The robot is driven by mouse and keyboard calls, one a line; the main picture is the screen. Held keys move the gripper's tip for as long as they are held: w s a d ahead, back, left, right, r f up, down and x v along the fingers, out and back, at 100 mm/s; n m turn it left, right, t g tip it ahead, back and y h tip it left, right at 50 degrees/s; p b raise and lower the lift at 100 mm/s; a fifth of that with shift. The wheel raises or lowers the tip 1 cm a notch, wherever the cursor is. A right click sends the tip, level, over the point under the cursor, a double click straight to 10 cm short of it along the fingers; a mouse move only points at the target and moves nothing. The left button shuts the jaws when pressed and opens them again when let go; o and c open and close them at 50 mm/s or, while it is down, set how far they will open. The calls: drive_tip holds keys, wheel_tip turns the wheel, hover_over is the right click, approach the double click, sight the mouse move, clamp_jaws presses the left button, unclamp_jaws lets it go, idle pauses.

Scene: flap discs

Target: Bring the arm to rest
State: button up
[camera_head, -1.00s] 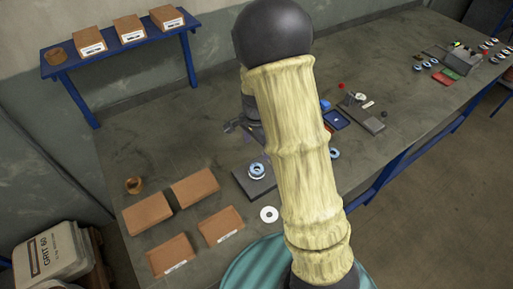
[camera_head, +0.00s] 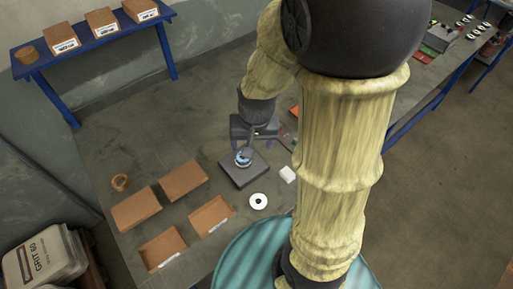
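My arm, in a pale yellow sleeve with a black joint, rises through the right-centre of the view and bends down to the left. My gripper (camera_head: 251,139) is dark and small at the end of the arm, just above or beside a blue-and-white flap disc (camera_head: 243,160). The disc lies on a dark grey block (camera_head: 238,176) on the bench. I cannot tell whether the fingers touch the disc or how far apart they are. My arm hides the bench's middle and right part.
The grey bench (camera_head: 150,150) holds brown boxes and open trays (camera_head: 163,250) at the front left, a brown ring (camera_head: 120,183), and a white disc (camera_head: 259,201). A blue shelf (camera_head: 100,45) with boxes stands at the back left. A teal round surface (camera_head: 240,255) is in front.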

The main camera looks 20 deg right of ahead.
drive_tip(key=s+n, duration=0.1)
drive_tip(key=s, duration=0.1)
drive_tip(key=s+r+n, duration=0.1)
drive_tip(key=n, duration=0.1)
drive_tip(key=shift+s+r+t, duration=0.15)
drive_tip(key=shift+s+t, duration=0.15)
drive_tip(key=shift+s, duration=0.1)
idle(0.9)
